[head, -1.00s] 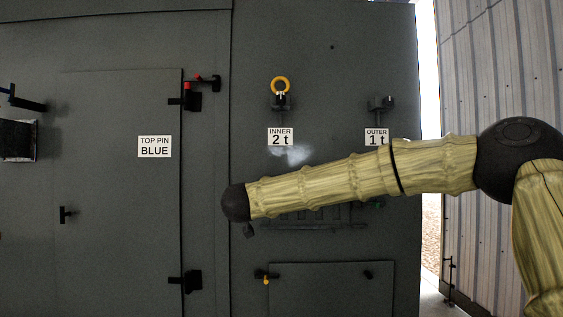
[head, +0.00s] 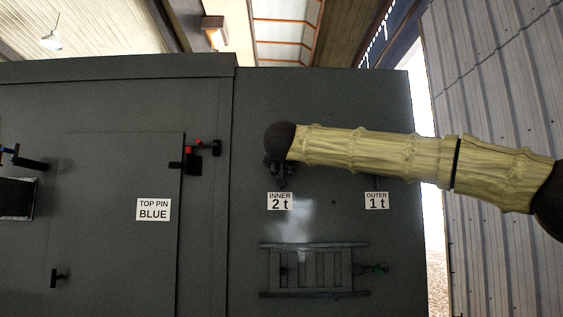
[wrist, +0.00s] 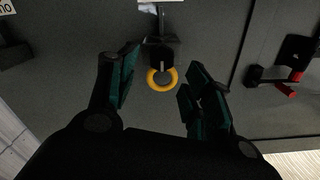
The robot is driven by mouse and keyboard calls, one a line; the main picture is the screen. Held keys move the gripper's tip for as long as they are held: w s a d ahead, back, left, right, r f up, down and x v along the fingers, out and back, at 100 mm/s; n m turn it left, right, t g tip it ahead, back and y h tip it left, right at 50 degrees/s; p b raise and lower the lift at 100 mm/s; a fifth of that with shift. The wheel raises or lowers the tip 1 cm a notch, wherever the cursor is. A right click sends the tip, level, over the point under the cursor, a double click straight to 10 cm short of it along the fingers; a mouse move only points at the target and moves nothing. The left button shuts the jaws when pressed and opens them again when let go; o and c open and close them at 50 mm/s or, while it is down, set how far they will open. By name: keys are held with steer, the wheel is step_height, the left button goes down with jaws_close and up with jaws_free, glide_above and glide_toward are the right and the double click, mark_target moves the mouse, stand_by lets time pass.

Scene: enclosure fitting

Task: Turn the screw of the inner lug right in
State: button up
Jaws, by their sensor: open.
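The inner lug shows in the wrist view as a dark mount (wrist: 161,52) with a yellow ring (wrist: 161,79) on the dark grey wall. My gripper (wrist: 162,62) is open, with one finger to the left of the lug and one to the right, and nothing is held between them. Whether the fingers touch the lug I cannot tell. In the head view my arm's end covers the lug and its ring; only dark parts show under it, above the INNER 2 t label (head: 280,201). I cannot make out the screw itself.
The OUTER 1 t label (head: 376,200) is to the right; my arm hides the outer lug in the head view. A dark slatted rack (head: 313,270) is below.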

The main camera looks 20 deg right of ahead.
steer(key=shift+p+x, duration=1.15)
steer(key=shift+x, duration=1.8)
steer(key=shift+f, duration=0.1)
steer(key=c, duration=1)
